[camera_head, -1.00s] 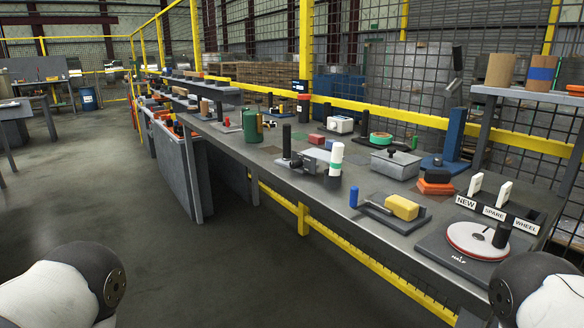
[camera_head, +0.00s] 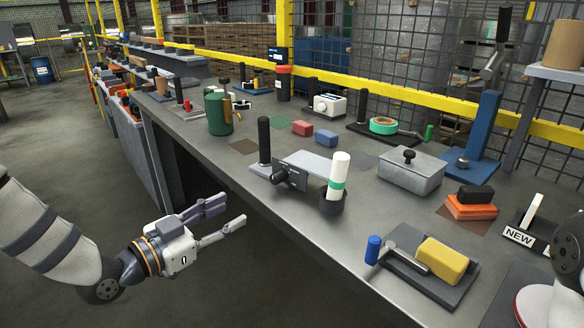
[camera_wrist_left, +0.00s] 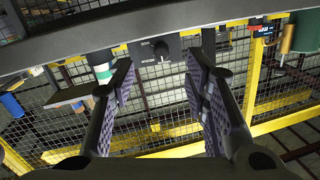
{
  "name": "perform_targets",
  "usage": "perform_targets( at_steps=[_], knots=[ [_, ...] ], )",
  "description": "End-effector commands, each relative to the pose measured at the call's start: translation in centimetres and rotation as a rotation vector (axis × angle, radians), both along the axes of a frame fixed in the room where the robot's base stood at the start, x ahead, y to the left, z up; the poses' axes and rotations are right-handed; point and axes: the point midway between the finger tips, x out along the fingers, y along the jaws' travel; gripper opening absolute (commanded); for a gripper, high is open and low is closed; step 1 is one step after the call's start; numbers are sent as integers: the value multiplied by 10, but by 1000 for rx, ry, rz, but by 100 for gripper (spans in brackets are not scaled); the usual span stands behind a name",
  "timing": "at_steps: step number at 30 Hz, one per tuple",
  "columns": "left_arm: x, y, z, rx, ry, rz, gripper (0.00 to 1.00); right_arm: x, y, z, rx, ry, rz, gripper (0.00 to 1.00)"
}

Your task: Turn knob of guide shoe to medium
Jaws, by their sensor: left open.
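The guide shoe (camera_head: 308,165) is a fixture near the front edge of the steel bench, with a grey plate, a black upright post and a dark front panel. Its black knob (camera_head: 279,179) faces the front of the bench. In the left wrist view, which looks upside down, the knob (camera_wrist_left: 162,48) shows on its dark panel between the fingertips; its setting is too small to read. My left gripper (camera_head: 234,208) is open and empty, in front of the bench edge and apart from the knob. It also shows open in the left wrist view (camera_wrist_left: 160,75).
A white roll with a green band (camera_head: 338,177) stands in a black cup right of the knob. A green can (camera_head: 218,113) stands behind left. The floor before the bench is clear.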

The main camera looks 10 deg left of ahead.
Motion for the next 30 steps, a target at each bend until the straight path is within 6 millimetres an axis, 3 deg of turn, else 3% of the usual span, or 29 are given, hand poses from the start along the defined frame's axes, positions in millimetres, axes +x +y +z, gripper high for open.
perform_targets(
  at_steps=[2,5,18,30],
  knots=[
    [3,4,13,6,-52,-4,42,-1,0,0,0,1,0,79],
    [11,0,15,12,-67,-9,42,-2,0,0,-1,5,-1,79],
    [97,-49,8,9,-55,-9,42,-11,0,-8,-1,38,-1,79],
    [108,-56,13,7,-58,-9,40,-12,0,-9,0,42,-1,79]
  ],
)
